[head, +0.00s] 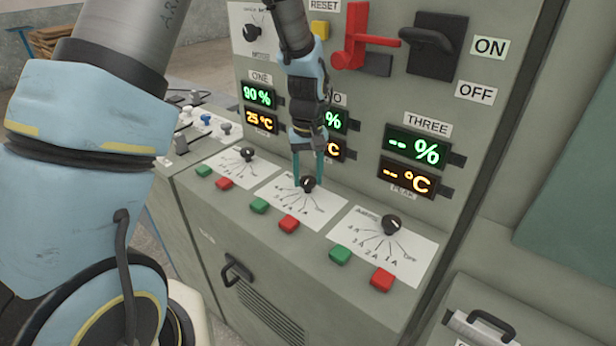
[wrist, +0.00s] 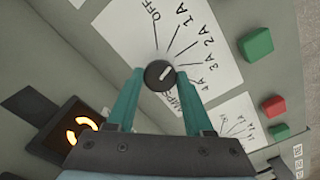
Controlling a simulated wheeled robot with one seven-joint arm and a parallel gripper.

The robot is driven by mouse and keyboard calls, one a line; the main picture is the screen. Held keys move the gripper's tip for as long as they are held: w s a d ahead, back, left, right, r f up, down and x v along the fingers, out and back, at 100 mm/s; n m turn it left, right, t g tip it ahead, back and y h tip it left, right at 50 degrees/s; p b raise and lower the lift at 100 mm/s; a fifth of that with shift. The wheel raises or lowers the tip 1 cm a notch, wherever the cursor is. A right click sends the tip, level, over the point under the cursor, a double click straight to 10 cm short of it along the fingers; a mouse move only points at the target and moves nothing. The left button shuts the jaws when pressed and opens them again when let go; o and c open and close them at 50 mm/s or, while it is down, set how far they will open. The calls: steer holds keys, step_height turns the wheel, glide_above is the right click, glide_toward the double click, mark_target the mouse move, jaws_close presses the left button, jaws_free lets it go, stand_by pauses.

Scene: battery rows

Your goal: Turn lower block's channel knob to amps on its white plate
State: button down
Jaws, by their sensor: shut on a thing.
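My gripper (head: 308,180) is at the middle white plate (head: 327,205) on the cabinet's sloped ledge. Its two teal fingers are shut on that plate's black knob (head: 308,185), one finger on each side. In the wrist view the knob (wrist: 160,74) sits between the fingertips, its white pointer line slanting up and right, roughly toward the 2 A and 3 A marks. Similar knobs sit on the left plate (head: 247,155) and right plate (head: 391,224).
Green and red buttons (head: 289,224) line the ledge in front of the plates. Lit displays (head: 413,148) are on the upright panel behind. Above are a red lever (head: 356,38) and a black switch (head: 436,45) by ON and OFF labels. A handle (head: 236,271) juts out below.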

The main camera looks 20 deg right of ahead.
mark_target(308, 180)
steer(key=m, duration=0.4)
steer(key=shift+w+m, duration=0.1)
steer(key=shift+m, duration=2.5)
steer(key=shift+c, duration=1.4)
jaws_free()
step_height(308, 180, up, 11)
steer(key=b, duration=0.2)
